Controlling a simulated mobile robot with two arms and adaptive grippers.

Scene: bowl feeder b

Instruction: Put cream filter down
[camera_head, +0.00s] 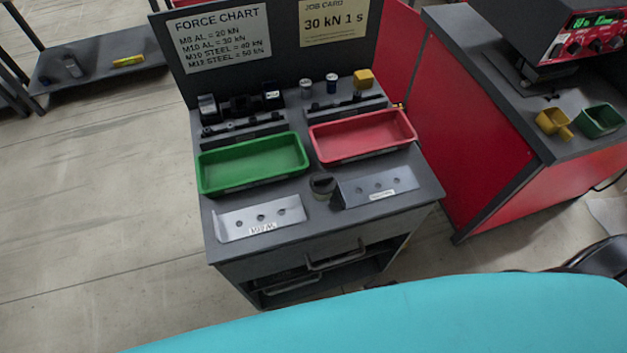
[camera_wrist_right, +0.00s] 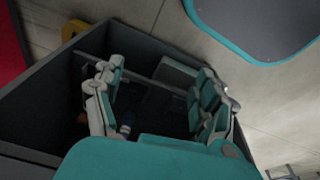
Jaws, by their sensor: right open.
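I cannot make out a cream filter in either view. My right gripper (camera_wrist_right: 158,76) shows in the right wrist view, with its two teal and grey fingers spread apart. I see nothing held between them. The fingers are over a dark grey open box or compartment (camera_wrist_right: 60,85). Its inside is dark, and a small bluish thing (camera_wrist_right: 125,130) low between the fingers is too unclear to name. Neither gripper shows in the head view. My left gripper is out of sight.
In the head view a grey workstation (camera_head: 330,228) carries a green tray (camera_head: 253,164), a red tray (camera_head: 362,138), two angled metal plates (camera_head: 260,219) (camera_head: 378,188) and a black knob (camera_head: 322,185). A red-sided bench (camera_head: 480,130) stands right. A low shelf (camera_head: 100,72) is far left.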

